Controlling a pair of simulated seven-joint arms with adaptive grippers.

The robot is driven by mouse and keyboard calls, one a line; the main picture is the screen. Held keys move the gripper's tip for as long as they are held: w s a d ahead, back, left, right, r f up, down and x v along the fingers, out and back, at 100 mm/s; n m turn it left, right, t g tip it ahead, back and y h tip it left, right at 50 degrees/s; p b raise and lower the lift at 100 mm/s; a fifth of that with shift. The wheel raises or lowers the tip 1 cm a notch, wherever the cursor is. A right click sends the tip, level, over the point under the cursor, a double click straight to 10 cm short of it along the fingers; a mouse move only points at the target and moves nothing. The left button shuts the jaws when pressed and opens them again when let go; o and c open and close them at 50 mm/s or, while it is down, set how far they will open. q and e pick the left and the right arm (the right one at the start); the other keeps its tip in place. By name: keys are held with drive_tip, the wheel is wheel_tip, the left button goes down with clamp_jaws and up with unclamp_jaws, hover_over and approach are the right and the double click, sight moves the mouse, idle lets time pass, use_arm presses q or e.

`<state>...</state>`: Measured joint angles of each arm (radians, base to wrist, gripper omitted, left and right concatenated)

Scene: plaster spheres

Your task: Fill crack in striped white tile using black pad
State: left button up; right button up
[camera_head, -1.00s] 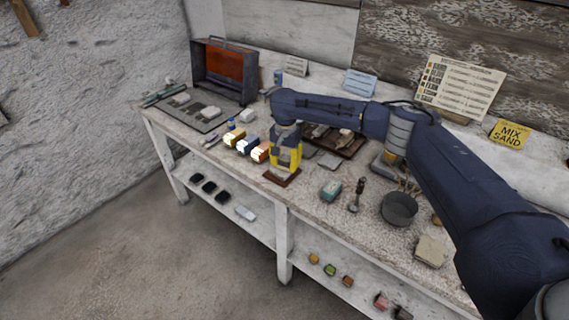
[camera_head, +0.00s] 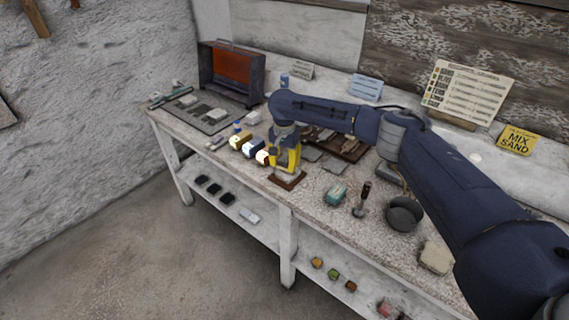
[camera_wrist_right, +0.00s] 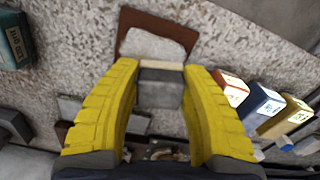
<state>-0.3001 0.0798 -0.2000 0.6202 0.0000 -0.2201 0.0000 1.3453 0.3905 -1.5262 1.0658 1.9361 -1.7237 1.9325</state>
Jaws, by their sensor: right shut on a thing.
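My right gripper (camera_head: 287,168) points down over a brown board (camera_head: 291,184) near the table's front edge. In the right wrist view, its yellow fingers (camera_wrist_right: 160,70) are shut on a grey block (camera_wrist_right: 160,94) with a pale strip along one edge; I take it for the pad, though it looks grey rather than black. Just beyond it, a whitish tile (camera_wrist_right: 158,42) lies on the brown board (camera_wrist_right: 132,20). The held block overlaps the tile's near edge in view; I cannot tell whether they touch. No stripes or crack can be made out. My left gripper is not in view.
Small yellow, blue and orange boxes (camera_head: 250,148) stand close left of the gripper. Dark pads (camera_head: 214,189) lie on the lower shelf.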

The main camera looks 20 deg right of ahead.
drive_tip(key=shift+f, duration=0.6)
idle(0.4)
drive_tip(key=shift+d, duration=0.1)
drive_tip(key=shift+s+d, duration=0.45)
drive_tip(key=shift+s, duration=0.05)
drive_tip(key=shift+w+a, duration=1)
drive_tip(key=shift+a, duration=0.15)
drive_tip(key=shift+d, duration=0.1)
idle(1.6)
drive_tip(key=shift+r, duration=0.1)
